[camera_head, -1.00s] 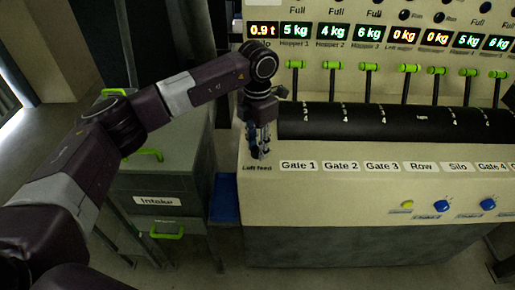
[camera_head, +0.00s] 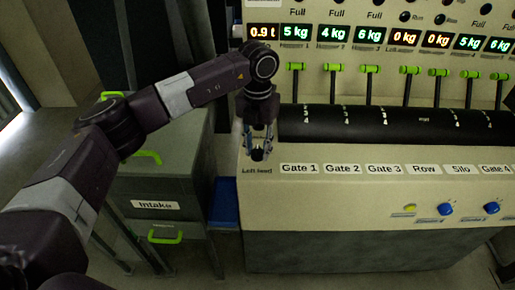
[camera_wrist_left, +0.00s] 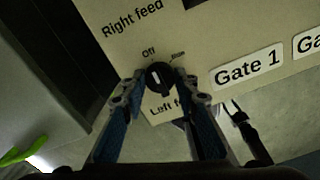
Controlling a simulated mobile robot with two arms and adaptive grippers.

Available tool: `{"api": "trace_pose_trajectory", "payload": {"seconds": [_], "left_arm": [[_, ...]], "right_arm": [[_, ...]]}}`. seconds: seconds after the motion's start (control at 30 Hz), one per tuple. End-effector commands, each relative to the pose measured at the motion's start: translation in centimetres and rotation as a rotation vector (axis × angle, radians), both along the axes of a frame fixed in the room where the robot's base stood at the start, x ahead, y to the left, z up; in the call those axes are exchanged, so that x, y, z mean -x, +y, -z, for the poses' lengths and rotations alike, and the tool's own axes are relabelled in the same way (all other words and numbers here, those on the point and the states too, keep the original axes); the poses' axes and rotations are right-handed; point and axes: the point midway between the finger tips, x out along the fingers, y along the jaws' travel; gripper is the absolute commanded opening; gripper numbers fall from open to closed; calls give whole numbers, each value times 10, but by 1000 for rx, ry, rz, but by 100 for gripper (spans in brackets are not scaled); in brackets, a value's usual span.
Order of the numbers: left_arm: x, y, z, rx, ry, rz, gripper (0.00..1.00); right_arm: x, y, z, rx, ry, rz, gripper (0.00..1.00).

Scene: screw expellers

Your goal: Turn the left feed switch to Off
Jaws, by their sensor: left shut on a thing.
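The left feed switch (camera_wrist_left: 160,77) is a small black round knob with a pale mark on the cream panel. In the left wrist view it sits between "Off" and "Run" lettering above it and a partly hidden "Left feed" label (camera_wrist_left: 163,109) below. Which word its mark points to is hard to tell. My left gripper (camera_head: 259,153) reaches down to the panel's left end, above the "Left feed" label (camera_head: 257,171). In the wrist view its two blue-padded fingers are shut on the knob, one on each side. My right gripper is not in view.
A "Gate 1" label (camera_wrist_left: 247,68) lies right of the switch, with more labels along the panel. A black roller-like bar (camera_head: 390,124) and green-topped levers (camera_head: 334,68) stand behind. A grey "Intake" cabinet (camera_head: 154,187) is at left.

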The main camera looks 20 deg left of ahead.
Motion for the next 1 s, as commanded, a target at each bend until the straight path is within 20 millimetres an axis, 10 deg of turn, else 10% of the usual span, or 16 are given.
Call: {"api": "trace_pose_trajectory", "payload": {"seconds": [0.33,0.37,0.5,1.0], "left_arm": [[-2,0,-3,1,-7,-6,4],[-2,0,-3,1,-7,-6,31],[-1,0,-2,0,-5,-5,46],[-2,0,-29,1,-7,-3,46]], "right_arm": [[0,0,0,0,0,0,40],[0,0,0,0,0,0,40],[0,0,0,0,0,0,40],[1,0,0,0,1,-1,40]]}}
